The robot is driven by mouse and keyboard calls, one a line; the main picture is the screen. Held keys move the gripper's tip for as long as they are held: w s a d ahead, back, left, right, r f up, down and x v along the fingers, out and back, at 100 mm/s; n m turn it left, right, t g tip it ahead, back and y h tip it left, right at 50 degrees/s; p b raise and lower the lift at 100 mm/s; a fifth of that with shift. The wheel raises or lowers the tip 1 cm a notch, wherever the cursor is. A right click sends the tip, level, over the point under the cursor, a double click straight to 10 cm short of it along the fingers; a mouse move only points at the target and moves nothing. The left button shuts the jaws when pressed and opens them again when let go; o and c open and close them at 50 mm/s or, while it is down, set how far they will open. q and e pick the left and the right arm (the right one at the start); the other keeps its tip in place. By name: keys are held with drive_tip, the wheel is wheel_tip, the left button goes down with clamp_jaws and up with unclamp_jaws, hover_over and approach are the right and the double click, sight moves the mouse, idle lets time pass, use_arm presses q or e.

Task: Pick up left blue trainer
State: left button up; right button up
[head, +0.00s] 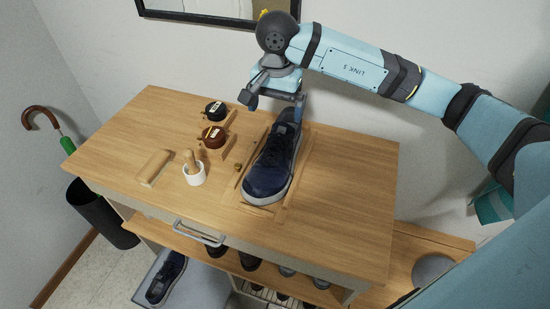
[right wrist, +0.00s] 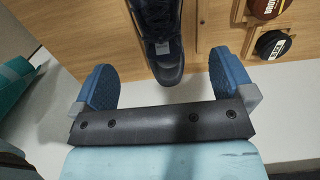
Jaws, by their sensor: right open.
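A dark blue trainer (head: 270,170) with a pale sole lies on the cabinet top, toe toward the front, inside a shallow wooden frame. My right gripper (head: 276,103) is open above and behind its heel end. In the right wrist view, the blue pads of my right gripper (right wrist: 163,75) are wide apart, with the heel end of the trainer (right wrist: 160,35) between and ahead of them, not gripped. A second blue trainer (head: 165,280) lies low at the left on a grey surface. Which is the left shoe, I cannot tell. My left gripper is out of view.
The cabinet (head: 345,190) is bare at right. A wall is close behind. A dark bin (head: 100,215) stands left.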

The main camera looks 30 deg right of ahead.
sight(278, 141)
drive_tip(key=f, duration=0.4)
drive_tip(key=f+p, duration=0.1)
drive_tip(key=f, duration=0.8)
drive_tip(key=shift+d+f, duration=0.15)
drive_tip(key=shift+d, duration=0.25)
drive_tip(key=c, duration=0.9)
drive_tip(key=shift+w, duration=0.1)
